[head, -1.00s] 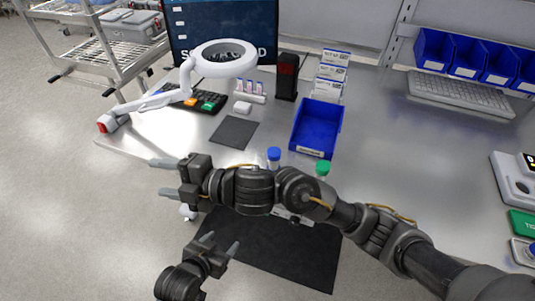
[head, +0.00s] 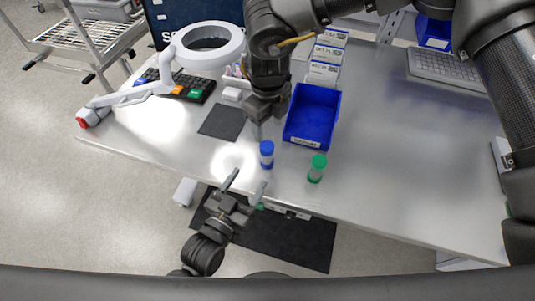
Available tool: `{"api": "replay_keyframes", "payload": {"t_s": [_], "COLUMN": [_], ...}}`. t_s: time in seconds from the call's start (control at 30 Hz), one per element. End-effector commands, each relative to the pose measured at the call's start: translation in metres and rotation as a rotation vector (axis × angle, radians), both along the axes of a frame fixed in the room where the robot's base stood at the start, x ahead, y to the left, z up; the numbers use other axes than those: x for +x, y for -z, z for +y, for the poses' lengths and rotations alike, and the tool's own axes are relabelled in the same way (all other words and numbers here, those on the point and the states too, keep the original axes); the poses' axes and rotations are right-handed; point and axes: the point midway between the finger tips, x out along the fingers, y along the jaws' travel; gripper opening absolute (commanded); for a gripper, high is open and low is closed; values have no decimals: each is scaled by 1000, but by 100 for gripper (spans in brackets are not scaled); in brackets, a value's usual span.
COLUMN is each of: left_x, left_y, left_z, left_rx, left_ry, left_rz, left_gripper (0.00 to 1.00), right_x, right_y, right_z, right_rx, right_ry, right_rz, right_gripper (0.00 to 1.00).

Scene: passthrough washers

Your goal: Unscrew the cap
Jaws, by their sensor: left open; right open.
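A small clear tube with a blue cap (head: 266,148) stands upright on the steel table, left of the blue bin. A second tube with a green cap (head: 319,160) stands upright to its right, nearer the table's front edge. My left gripper (head: 249,178) is open and empty at the front edge, just below and left of the blue-capped tube, its fingers pointing up toward it. My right gripper (head: 259,131) hangs fingers-down above and slightly left of the blue cap. It is open, though its fingers are seen nearly edge-on. Neither gripper visibly touches a tube.
A blue bin (head: 312,117) stands right behind the tubes. A dark square mat (head: 222,122) and a ring magnifier lamp (head: 208,32) are at the left. My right arm covers part of the back.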

Motion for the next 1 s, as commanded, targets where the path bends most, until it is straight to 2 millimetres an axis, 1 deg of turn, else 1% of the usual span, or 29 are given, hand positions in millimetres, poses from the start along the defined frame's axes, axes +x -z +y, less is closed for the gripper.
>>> {"api": "replay_keyframes", "payload": {"t_s": [0.13, 0.23, 0.5, 0.7, 0.8, 1.0], "left_x": [5, 15, 59, 84, 92, 97], "left_y": [0, 0, 0, 0, 0, 0], "left_z": [-1, -7, -29, -42, -46, -49], "left_rx": [0, 0, 0, 0, 0, 2], "left_ry": [-3, -3, -1, 0, 1, 1], "left_rz": [-1, -1, -1, 1, 1, 1], "left_gripper": [64, 64, 64, 64, 64, 64], "right_x": [0, 0, -1, -1, -1, -1], "right_y": [0, 0, 0, 0, 0, 0], "right_z": [2, 2, 1, 1, 0, 0], "right_rx": [1, 2, 3, 4, 4, 4], "right_ry": [-2, -2, 0, 1, 1, 2], "right_rz": [0, 1, 1, 0, 0, 0], "right_gripper": [56, 56, 56, 56, 56, 56]}}
